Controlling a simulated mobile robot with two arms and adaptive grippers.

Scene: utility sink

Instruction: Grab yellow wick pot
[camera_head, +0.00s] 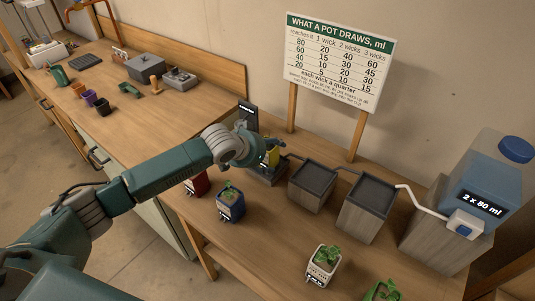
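A yellow pot (272,157), partly hidden by my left arm's wrist, shows at the dark basin (271,178) near the middle of the table. My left gripper (266,160) is right at the yellow pot, its fingers mostly hidden behind the wrist. I cannot tell whether they are closed on it or only beside it. My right gripper is not in view.
A red pot (198,186), a blue pot (230,209), a white pot (321,266) and a green pot (383,292) stand along the table. Two boxes (311,193) (364,215) and a water tank (486,185) stand right. A sign (338,62) stands behind.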

